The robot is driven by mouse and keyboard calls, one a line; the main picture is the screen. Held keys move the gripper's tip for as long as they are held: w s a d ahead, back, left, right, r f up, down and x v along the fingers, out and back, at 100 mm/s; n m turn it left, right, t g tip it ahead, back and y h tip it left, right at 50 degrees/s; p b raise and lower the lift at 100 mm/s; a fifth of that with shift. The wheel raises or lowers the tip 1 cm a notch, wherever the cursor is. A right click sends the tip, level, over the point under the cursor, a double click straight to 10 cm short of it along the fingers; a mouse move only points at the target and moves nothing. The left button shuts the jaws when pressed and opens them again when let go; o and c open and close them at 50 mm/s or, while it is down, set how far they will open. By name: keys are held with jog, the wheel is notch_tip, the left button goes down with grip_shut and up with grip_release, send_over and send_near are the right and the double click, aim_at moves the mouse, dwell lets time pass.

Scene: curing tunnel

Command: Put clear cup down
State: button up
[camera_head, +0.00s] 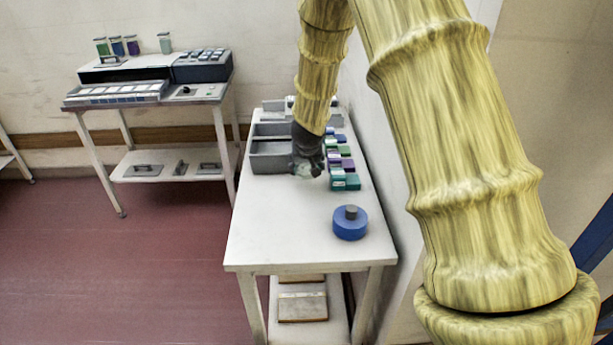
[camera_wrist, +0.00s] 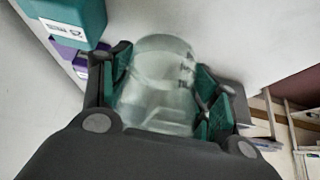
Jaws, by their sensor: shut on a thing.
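The clear cup (camera_wrist: 158,85) is a see-through, rounded vessel with small dark marks on its side, seen in the wrist view. My gripper (camera_wrist: 160,95) is shut on it, with a green-padded finger on each side. In the head view my gripper (camera_head: 306,168) is over the white table (camera_head: 290,232), just in front of the grey bins. The cup (camera_head: 304,173) shows there only as a small pale patch at the fingertips. I cannot tell whether its base touches the table.
Grey bins (camera_head: 268,157) stand behind and left of my gripper. Rows of teal, purple and green boxes (camera_head: 346,183) stand close on its right. A blue round object with a dark knob (camera_head: 349,224) sits nearer the front. The table's front left is clear. Another bench (camera_head: 205,93) holds jars.

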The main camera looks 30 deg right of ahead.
aim_at(307, 177)
jog(key=shift+w+a+f, duration=0.15)
jog(key=shift+w+f, duration=0.25)
jog(key=shift+w, duration=0.15)
jog(key=shift+f, duration=0.2)
jog(key=shift+s+d+f, duration=0.3)
jog(key=shift+s+f, duration=0.3)
jog(key=shift+s, duration=0.45)
jog(key=shift+w+a+f, duration=0.15)
jog(key=shift+w+f, duration=0.2)
jog(key=shift+f, duration=0.2)
jog(key=shift+w+a+f, duration=0.15)
jog(key=shift+w+f, duration=0.2)
jog(key=shift+f, duration=0.2)
jog(key=shift+s+d+r, duration=0.2)
jog(key=shift+s, duration=0.2)
jog(key=o, duration=1.2)
jog(key=shift+w+a+f, duration=0.1)
jog(key=shift+w+f, duration=0.05)
